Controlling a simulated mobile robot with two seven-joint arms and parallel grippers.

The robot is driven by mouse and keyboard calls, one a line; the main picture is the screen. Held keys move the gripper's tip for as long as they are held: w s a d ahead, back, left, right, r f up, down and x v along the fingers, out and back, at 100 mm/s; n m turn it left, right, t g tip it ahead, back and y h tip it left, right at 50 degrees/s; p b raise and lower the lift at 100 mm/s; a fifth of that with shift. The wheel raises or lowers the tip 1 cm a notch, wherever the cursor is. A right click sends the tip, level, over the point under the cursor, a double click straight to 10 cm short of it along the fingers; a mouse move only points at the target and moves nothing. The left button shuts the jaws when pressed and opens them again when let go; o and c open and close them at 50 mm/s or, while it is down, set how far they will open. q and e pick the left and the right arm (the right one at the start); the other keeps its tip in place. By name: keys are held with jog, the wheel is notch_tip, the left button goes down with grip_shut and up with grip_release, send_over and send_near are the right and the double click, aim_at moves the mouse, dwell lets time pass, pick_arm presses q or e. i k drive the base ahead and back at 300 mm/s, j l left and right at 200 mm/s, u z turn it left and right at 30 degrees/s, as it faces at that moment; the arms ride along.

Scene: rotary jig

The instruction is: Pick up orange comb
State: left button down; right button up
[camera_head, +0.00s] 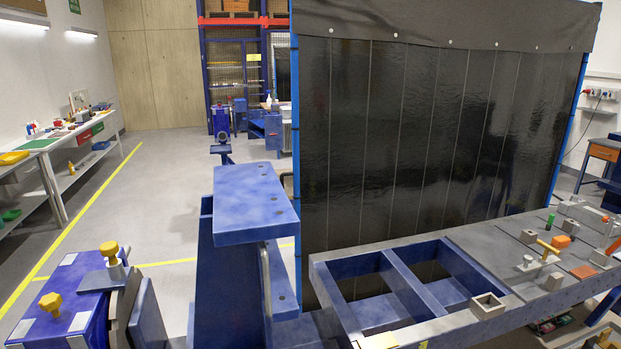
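I cannot make out a comb shape anywhere in the head view. Neither of my grippers is in view.
A grey table (470,240) with blue-walled open bins stands at the right. A blue jig (245,205) stands in the middle, with yellow knobs (109,249) on blue parts at the left. A black curtain (430,140) stands behind. Floor is free at the left.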

aim_at(561, 242)
jog(key=k+z, duration=0.15)
jog(key=z, duration=0.2)
jog(key=k+l+z, duration=0.1)
jog(key=z, duration=0.25)
jog(key=k+l+z, duration=0.1)
jog(key=z, duration=0.25)
jog(key=l, duration=0.45)
jog(key=i+l+u, duration=0.15)
jog(key=l, duration=0.2)
jog(key=i+l+u, duration=0.15)
jog(key=l, duration=0.2)
jog(key=i+l+u, duration=0.1)
jog(key=l, duration=0.25)
jog(key=i+l+u, duration=0.3)
jog(key=l+u, duration=0.15)
jog(key=l, duration=0.6)
jog(key=i+l+u, duration=0.15)
jog(key=l+u, duration=0.3)
jog(key=l, duration=0.6)
jog(key=l+u, duration=0.45)
jog(key=l, duration=0.65)
jog(key=k, duration=0.05)
